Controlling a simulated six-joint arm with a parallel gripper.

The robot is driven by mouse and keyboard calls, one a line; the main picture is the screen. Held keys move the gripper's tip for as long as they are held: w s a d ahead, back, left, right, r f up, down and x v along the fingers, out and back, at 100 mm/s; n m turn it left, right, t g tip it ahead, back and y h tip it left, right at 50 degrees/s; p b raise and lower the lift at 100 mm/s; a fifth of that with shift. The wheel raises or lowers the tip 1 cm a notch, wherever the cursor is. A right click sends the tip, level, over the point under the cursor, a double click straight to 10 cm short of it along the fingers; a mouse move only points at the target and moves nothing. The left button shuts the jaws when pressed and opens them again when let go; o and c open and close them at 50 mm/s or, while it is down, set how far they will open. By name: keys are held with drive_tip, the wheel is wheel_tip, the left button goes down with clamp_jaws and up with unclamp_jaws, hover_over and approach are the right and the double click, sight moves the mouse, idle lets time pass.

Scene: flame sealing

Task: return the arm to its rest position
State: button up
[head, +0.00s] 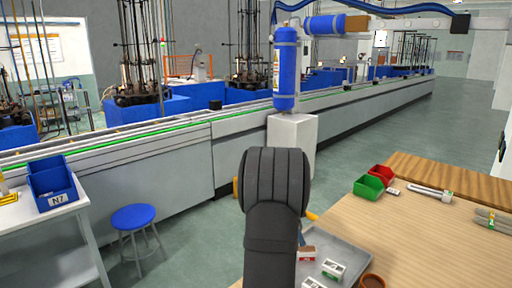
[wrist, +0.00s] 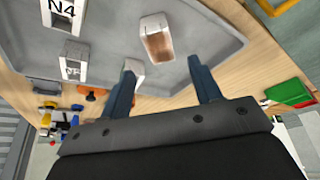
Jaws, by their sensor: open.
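My gripper (wrist: 161,62) shows in the wrist view, with its two dark blue fingers spread apart and nothing between their tips. It points towards the grey tray (wrist: 218,55). The tray (head: 350,252) lies partly behind the arm, on the wooden table. In the wrist view, a white holder with a brown inside (wrist: 158,40) and a white holder marked N4 (wrist: 63,15) sit on the tray.
A green bin (head: 368,187) and a red bin (head: 381,174) stand on the wooden table (head: 430,240), with a brown pot (head: 373,281) near its front. A blue stool (head: 134,217) stands left. A long conveyor (head: 165,165) runs behind. The table's right front is largely clear.

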drive_tip(key=x, duration=0.8)
drive_tip(key=shift+s+d+f, duration=0.1)
drive_tip(key=shift+f, duration=0.25)
wheel_tip(320, 180, up, 4)
drive_tip(key=shift+d+r, duration=0.15)
drive_tip(key=shift+r, duration=0.1)
drive_tip(key=s+d+r, duration=0.7)
drive_tip(key=s+d, duration=0.1)
drive_tip(key=s, duration=0.1)
drive_tip(key=s+d+m+g+y, duration=0.2)
drive_tip(key=s+m, duration=0.7)
drive_tip(key=s, duration=2.3)
drive_tip(key=shift+g+h, duration=0.3)
drive_tip(key=shift+g, duration=0.3)
drive_tip(key=w+a+f, duration=0.1)
drive_tip(key=w, duration=0.1)
drive_tip(key=w+a+f, duration=0.1)
drive_tip(key=w+f, duration=0.1)
drive_tip(key=w+a+f, duration=0.1)
drive_tip(key=w+f, duration=0.1)
drive_tip(key=w, duration=0.1)
drive_tip(key=shift+a, duration=0.4)
